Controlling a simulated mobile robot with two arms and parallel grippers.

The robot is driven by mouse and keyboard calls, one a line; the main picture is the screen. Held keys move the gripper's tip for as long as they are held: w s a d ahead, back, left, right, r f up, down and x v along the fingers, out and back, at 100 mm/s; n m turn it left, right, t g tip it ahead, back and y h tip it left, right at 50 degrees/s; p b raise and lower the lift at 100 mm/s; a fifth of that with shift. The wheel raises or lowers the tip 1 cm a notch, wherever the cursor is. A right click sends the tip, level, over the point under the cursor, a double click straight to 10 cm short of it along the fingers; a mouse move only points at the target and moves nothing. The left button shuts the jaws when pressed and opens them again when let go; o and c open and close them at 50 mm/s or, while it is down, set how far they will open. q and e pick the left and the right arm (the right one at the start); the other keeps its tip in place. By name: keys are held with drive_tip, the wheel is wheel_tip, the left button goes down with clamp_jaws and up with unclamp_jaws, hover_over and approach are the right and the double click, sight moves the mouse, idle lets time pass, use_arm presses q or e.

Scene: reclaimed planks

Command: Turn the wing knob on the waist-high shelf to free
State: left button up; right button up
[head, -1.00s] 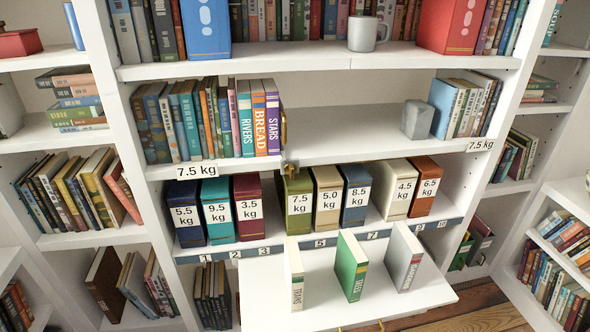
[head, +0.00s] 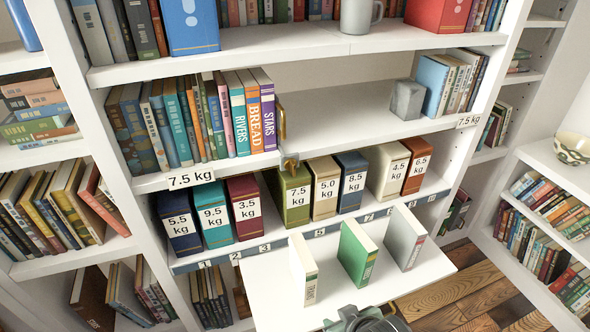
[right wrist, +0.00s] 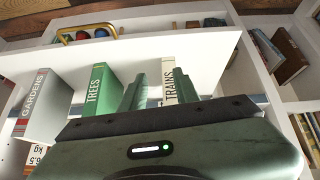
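The small brass wing knob (head: 290,163) sits on the front edge of the waist-high shelf (head: 345,142), just right of the left 7.5 kg label. It is too small for me to tell its exact turn. An upright brass piece (head: 282,122) stands above it, beside the STARS book. My right gripper (head: 365,318) shows at the bottom edge of the head view, well below and right of the knob. In the right wrist view its two green fingers (right wrist: 160,90) are apart with nothing clearly held. The knob is not seen there. My left gripper is out of view.
A white board (head: 270,290) sticks out below, with three upright books on it: TRAINS (head: 304,272), TREES (head: 358,252) and GARDENS (head: 405,238). Weight-labelled boxes (head: 292,196) line the shelf under the knob. A grey block (head: 407,100) stands on the knob's shelf.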

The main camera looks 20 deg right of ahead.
drive_tip(key=w+r+t, duration=0.7)
drive_tip(key=w+r, duration=0.5)
drive_tip(key=w, duration=0.3)
drive_tip(key=t, duration=0.4)
approach(294, 170)
drive_tip(key=w, duration=0.2)
drive_tip(key=shift+m+y, duration=0.3)
drive_tip(key=shift+m, duration=0.1)
drive_tip(key=w+p, duration=0.1)
drive_tip(key=w, duration=0.5)
drive_tip(key=shift+w+d+f, duration=0.1)
drive_tip(key=shift+w, duration=0.65)
clamp_jaws()
